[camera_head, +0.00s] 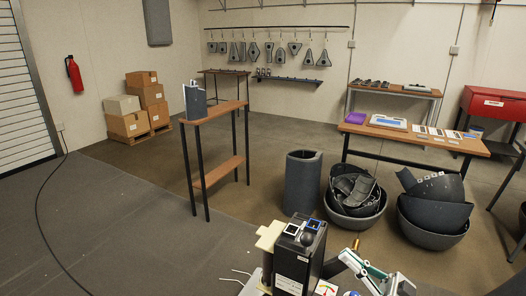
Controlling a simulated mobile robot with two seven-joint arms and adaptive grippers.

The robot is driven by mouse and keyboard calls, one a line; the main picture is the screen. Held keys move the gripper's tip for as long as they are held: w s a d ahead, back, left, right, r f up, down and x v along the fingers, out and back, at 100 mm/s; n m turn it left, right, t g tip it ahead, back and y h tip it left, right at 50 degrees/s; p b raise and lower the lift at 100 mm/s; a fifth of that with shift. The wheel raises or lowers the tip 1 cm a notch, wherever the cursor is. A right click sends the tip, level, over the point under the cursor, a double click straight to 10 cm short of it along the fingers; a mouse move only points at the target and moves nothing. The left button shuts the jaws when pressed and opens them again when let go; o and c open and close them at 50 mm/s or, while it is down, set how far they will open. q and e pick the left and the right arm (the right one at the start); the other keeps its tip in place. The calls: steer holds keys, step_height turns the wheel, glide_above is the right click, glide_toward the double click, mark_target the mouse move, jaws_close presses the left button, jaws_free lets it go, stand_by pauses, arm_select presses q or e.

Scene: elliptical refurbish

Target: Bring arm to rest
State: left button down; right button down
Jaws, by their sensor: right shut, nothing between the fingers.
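My right gripper (348,259) is at the bottom of the head view, right of centre. Its fingers are together and nothing shows between them. It is beside the upright black unit (312,262) with a white label. From this angle I cannot tell the gap between them. My left gripper is not in view.
A narrow wooden-topped stand (215,111) holds a dark grey piece. A dark bin (302,182) and two bowls of curved shells, one here (432,232), stand on the right floor. A wooden workbench (425,138) is behind them. The left floor is mostly open, with a black cable (38,205).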

steer(key=s+a+f+m+t+h, duration=0.2)
steer(key=a+f+m+t+h, duration=0.15)
steer(key=f+h, duration=0.5)
steer(key=s+a+f+m+g+h, duration=0.1)
steer(key=s+f+g+h, duration=0.2)
steer(key=s+f, duration=0.4)
steer(key=s+a+f+m+g+h, duration=0.1)
steer(key=s+f+g+h, duration=0.3)
steer(key=s+f, duration=0.4)
step_height(320, 180, down, 6)
steer(key=shift+m+h, duration=0.35)
steer(key=shift+m, duration=0.2)
